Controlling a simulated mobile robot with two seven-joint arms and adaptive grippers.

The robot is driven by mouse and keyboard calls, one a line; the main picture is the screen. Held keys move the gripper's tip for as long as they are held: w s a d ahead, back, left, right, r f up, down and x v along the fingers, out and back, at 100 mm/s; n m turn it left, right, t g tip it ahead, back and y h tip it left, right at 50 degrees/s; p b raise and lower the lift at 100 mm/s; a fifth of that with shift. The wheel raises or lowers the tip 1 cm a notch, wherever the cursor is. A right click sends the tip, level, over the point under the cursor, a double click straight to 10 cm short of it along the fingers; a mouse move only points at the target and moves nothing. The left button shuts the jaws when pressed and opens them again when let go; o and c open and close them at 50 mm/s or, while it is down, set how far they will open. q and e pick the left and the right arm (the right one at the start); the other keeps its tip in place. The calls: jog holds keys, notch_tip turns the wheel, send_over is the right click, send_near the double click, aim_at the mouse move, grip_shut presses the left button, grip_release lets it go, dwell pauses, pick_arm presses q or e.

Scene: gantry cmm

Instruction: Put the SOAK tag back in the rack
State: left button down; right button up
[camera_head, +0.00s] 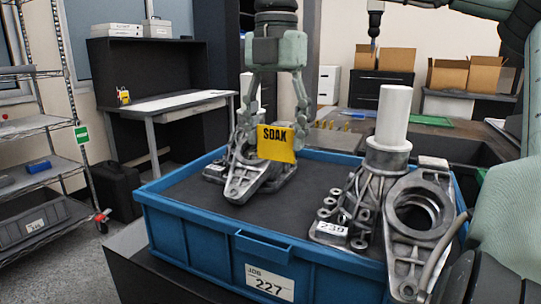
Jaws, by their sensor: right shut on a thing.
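The yellow SOAK tag (277,143) hangs upright with its black lettering facing me. My right gripper (273,125) points down above the blue crate, its two fingers at either side of the tag, shut on it. The tag is in front of a grey metal casting (246,184) and hides part of it; I cannot tell whether they touch. A small yellow item (124,96) is at the dark back panel of the left desk; I cannot tell whether it is the rack. My left gripper is not in view.
The blue crate (200,238), labelled 227, holds the castings. A casting labelled 239 (332,228) and a large ringed casting (408,250) fill its right side; a white cylinder (393,115) rises there. Wire shelving (35,124) stands left. The desk top (165,101) is largely clear.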

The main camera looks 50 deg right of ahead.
pick_arm(q)
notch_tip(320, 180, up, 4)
jog(key=p, duration=0.3)
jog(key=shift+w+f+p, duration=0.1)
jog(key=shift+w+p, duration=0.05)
jog(key=shift+p, duration=0.25)
pick_arm(e)
jog(key=r, duration=0.5)
jog(key=shift+w+d, duration=0.25)
jog(key=shift+d, duration=0.15)
pick_arm(q)
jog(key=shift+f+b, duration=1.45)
jog(key=shift+b, duration=0.65)
pick_arm(e)
jog(key=s+a+f, duration=0.3)
jog(key=a+f, duration=0.2)
jog(key=f, duration=0.3)
jog(key=shift+d+r, duration=0.1)
